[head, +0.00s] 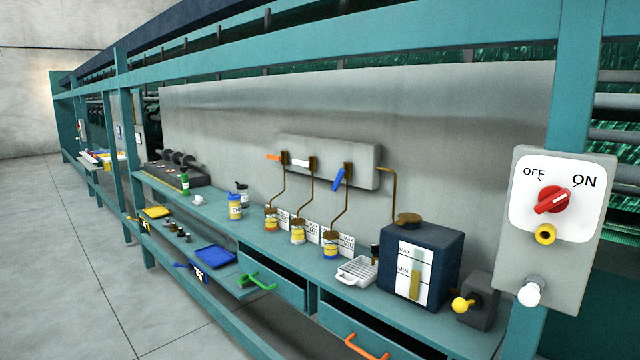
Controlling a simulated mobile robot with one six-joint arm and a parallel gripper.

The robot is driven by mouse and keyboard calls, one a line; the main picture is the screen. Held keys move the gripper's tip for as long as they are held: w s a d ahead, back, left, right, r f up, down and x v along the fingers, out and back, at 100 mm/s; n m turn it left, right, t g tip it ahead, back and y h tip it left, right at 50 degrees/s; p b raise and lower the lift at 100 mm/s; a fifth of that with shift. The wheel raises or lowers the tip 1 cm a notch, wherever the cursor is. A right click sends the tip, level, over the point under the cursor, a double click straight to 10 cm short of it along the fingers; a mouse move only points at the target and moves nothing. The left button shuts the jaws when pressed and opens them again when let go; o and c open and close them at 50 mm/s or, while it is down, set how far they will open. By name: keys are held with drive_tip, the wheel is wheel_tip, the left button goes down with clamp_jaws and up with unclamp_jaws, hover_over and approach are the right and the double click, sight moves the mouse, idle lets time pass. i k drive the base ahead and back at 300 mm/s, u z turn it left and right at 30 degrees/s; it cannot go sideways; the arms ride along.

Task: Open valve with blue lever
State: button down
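The valve with the blue lever (338,180) is the rightmost of three valves on a grey manifold block (360,165) on the back panel. Its lever hangs steeply, tilted down to the left. The white lever (299,162) and the orange lever (273,157) beside it point roughly level to the left. A bent brown pipe (346,205) runs down from the blue-lever valve to a cup with a blue band (331,244) on the shelf. My gripper is not in view.
A dark tank (445,262) stands right of the cups, with a white basket (357,271) beside it. A switch box (556,190) is on the right post. Below, drawers have green (258,281) and orange (366,347) handles. Floor at left is clear.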

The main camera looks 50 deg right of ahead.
sight(341, 173)
drive_tip(key=z, duration=0.1)
drive_tip(key=i, duration=0.95)
drive_tip(key=u, duration=0.1)
